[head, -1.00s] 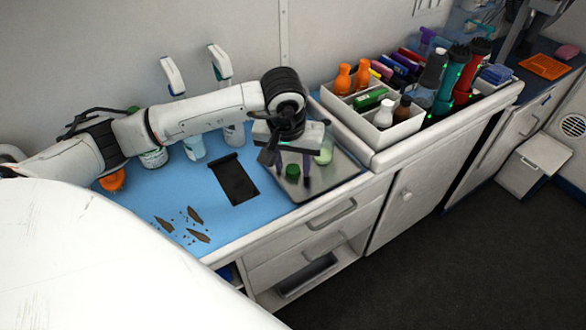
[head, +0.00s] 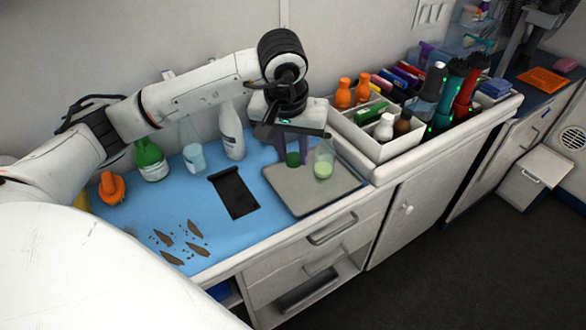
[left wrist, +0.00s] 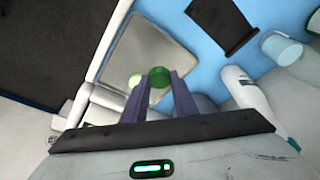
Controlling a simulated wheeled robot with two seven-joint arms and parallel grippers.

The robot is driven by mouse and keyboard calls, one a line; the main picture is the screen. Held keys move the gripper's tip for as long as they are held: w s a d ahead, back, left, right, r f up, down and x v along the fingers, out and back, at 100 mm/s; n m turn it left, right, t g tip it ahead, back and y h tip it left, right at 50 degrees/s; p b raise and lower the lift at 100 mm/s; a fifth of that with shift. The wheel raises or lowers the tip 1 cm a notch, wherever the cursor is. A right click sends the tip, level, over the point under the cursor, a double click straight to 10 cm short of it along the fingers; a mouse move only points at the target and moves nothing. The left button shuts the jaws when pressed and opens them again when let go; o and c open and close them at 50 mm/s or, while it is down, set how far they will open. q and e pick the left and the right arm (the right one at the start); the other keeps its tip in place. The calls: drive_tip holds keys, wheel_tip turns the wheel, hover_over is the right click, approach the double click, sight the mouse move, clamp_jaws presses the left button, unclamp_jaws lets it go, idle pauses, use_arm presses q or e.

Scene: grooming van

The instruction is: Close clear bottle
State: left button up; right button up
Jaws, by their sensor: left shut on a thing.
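The clear bottle (head: 323,163), open at the top with pale green liquid low inside, stands on the grey tray (head: 318,205). It shows partly in the left wrist view (left wrist: 134,80), beside the fingers. My left gripper (head: 291,158) is shut on a dark green cap (head: 292,160), holding it just left of the bottle and apart from it. In the left wrist view the green cap (left wrist: 159,77) sits between the two purple fingertips (left wrist: 160,83). My right gripper is not in view.
A divided white bin (head: 372,150) with small bottles and tools stands right of the tray. A black mat (head: 234,192) and brown scraps (head: 180,242) lie on the blue counter. Spray bottles (head: 150,160) and a white bottle (head: 231,130) stand behind.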

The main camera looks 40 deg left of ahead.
use_arm(q)
drive_tip(key=shift+r, duration=1.15)
